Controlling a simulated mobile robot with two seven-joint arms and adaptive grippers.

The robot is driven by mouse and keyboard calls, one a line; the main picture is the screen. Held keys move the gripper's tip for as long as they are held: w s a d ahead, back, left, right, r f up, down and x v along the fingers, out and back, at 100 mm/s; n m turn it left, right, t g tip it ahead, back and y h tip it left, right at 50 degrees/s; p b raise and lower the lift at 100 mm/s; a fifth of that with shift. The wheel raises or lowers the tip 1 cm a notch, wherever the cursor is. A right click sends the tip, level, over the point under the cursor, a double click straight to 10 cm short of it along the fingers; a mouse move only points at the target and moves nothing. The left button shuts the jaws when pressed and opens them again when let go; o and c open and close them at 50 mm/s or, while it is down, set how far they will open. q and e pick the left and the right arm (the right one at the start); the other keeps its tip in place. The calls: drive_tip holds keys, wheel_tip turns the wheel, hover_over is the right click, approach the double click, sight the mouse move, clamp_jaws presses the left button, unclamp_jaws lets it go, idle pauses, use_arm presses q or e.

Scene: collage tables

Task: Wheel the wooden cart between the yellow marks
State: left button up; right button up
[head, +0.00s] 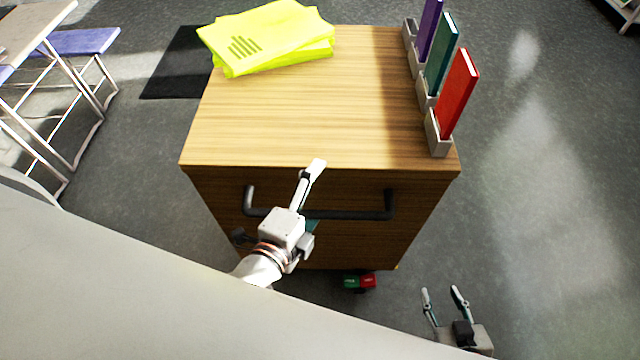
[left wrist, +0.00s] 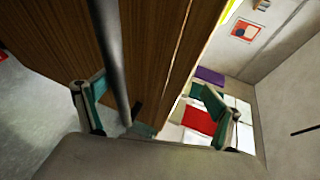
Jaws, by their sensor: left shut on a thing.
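The wooden cart (head: 300,120) stands in front of me, with a dark bar handle (head: 375,213) across its near side. My left gripper (head: 311,208) is at the middle of that bar and shut on it. In the left wrist view the bar (left wrist: 110,55) runs down between the fingers of the left gripper (left wrist: 160,115), beside the cart's wooden face (left wrist: 160,45). My right gripper (head: 446,300) is open and empty, low at the right, apart from the cart. I see no yellow marks on the floor.
A dark mat (head: 180,70) lies behind left. A table and blue seat (head: 85,42) stand left. The right floor is clear.

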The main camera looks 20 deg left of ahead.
use_arm(q)
drive_tip(key=shift+s+a+r, duration=0.25)
drive_tip(key=shift+s+r, duration=0.4)
drive_tip(key=shift+s, duration=0.15)
drive_tip(key=shift+s+a+r, duration=0.25)
drive_tip(key=shift+s+r, duration=0.4)
drive_tip(key=shift+s, duration=0.15)
drive_tip(key=shift+c, duration=0.7)
drive_tip(key=shift+s+r, duration=0.15)
drive_tip(key=shift+s, duration=0.3)
drive_tip(key=c, duration=0.5)
drive_tip(key=shift+s, duration=0.35)
drive_tip(key=c, duration=0.6)
drive_tip(key=shift+s+f+b, duration=0.2)
drive_tip(key=shift+s+b, duration=0.05)
drive_tip(key=shift+b, duration=0.05)
drive_tip(key=shift+f+p, duration=0.1)
drive_tip(key=shift+p, duration=0.25)
